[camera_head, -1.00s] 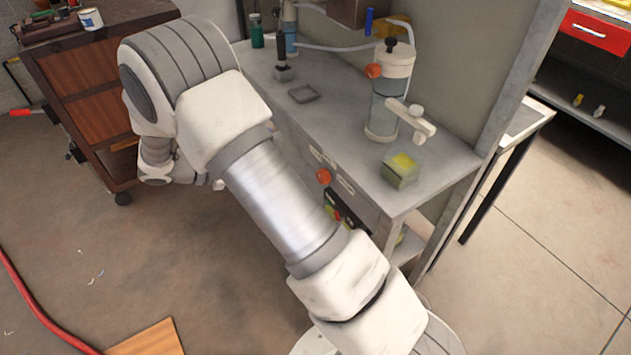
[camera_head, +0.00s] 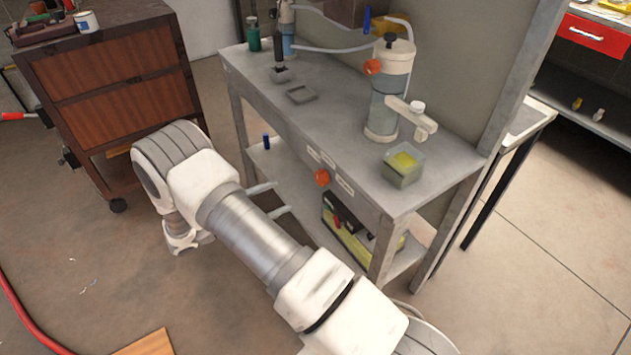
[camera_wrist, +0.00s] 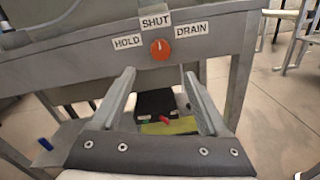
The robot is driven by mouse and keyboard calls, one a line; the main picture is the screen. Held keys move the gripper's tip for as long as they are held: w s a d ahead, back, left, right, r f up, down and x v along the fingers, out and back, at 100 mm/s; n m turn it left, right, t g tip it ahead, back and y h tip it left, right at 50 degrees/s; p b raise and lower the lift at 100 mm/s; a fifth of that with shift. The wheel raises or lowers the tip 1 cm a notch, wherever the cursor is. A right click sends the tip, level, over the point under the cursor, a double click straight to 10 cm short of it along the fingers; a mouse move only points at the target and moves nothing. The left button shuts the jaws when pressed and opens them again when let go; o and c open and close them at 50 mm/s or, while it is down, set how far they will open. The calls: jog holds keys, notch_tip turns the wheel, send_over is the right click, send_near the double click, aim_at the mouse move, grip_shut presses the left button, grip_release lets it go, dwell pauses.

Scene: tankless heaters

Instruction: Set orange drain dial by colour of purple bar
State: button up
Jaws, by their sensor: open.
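The orange drain dial (camera_head: 322,177) is on the front edge of the grey bench. In the wrist view the dial (camera_wrist: 160,49) sits below a SHUT label (camera_wrist: 156,24), between a HOLD label (camera_wrist: 127,41) and a DRAIN label (camera_wrist: 190,29). A small pale mark near its top seems to point up towards SHUT. My gripper (camera_wrist: 158,76) is open and empty, its fingers apart and short of the dial. In the head view my gripper (camera_head: 272,200) is left of and below the dial. I cannot make out a purple bar.
A clear cylinder (camera_head: 385,105) with another orange knob (camera_head: 373,67) stands on the bench (camera_head: 330,130), near a box with a yellow sponge (camera_head: 402,162). A black box (camera_head: 345,212) lies on the lower shelf. A wooden cabinet (camera_head: 120,80) stands left. Floor in front is open.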

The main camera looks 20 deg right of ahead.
aim_at(317, 179)
jog(key=d, duration=0.4)
jog(key=w+d, duration=0.1)
jog(key=d, duration=0.3)
jog(key=d+b, duration=0.1)
jog(key=d, duration=0.2)
jog(key=shift+w+d, duration=0.35)
jog(key=shift+d, duration=0.05)
grip_shut()
jog(key=shift+m+b, duration=0.3)
jog(key=shift+b, duration=0.05)
jog(key=m+b, duration=0.3)
jog(key=m, duration=0.2)
jog(key=shift+w+m, duration=0.1)
jog(key=shift+m, duration=0.2)
jog(key=m+b, duration=0.3)
jog(key=m, duration=0.2)
jog(key=shift+r, duration=0.1)
jog(key=shift+m+y, duration=0.3)
